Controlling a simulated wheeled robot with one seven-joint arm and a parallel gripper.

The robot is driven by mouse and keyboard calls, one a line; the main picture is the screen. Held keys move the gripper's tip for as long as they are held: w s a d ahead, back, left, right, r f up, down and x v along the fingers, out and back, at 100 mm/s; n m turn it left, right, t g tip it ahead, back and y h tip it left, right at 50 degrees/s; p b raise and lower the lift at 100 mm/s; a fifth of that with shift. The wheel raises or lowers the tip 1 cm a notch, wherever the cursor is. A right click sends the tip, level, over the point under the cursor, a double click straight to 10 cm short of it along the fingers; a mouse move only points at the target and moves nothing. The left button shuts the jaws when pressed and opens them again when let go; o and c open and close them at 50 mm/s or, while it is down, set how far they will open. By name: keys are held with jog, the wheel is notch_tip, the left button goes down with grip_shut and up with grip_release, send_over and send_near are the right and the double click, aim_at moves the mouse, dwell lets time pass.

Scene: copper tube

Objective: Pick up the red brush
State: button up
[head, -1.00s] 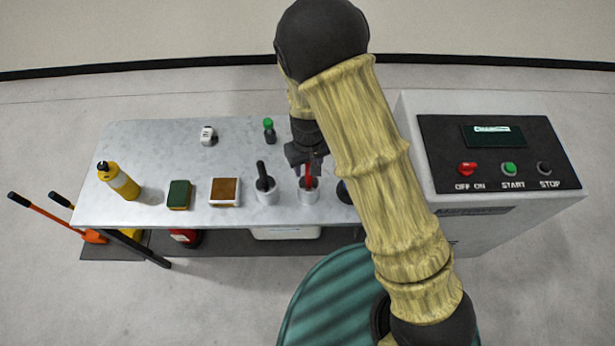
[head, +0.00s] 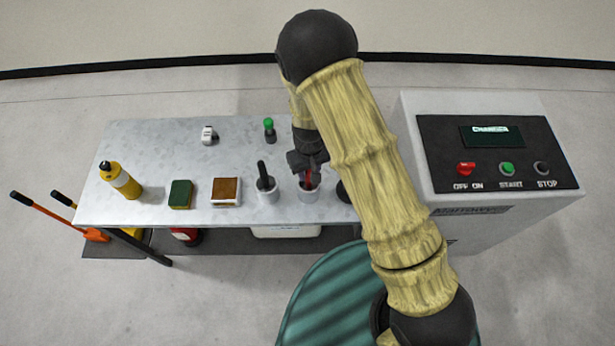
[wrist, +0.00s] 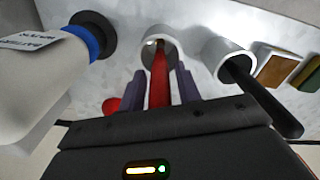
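The red brush (head: 309,181) stands upright in a white cup (head: 309,194) near the front edge of the metal table. In the wrist view the red brush (wrist: 160,78) rises from its cup (wrist: 148,46) between my two fingers, with a gap visible on each side. My gripper (head: 308,168) is above the cup, around the upper part of the handle. In the wrist view my gripper (wrist: 163,88) is open. The brush's bristle end is hidden inside the cup.
A second white cup (head: 268,193) with a black-handled tool stands close on the left. A sponge (head: 180,194), a brown block (head: 226,191) and a yellow bottle (head: 121,181) sit farther left.

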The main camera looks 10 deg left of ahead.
grip_shut()
jog(key=shift+r, duration=0.15)
notch_tip(320, 180, up, 10)
jog(key=shift+f+b, duration=0.1)
jog(key=shift+b, duration=0.7)
jog(key=shift+f, duration=0.1)
dwell(0.3)
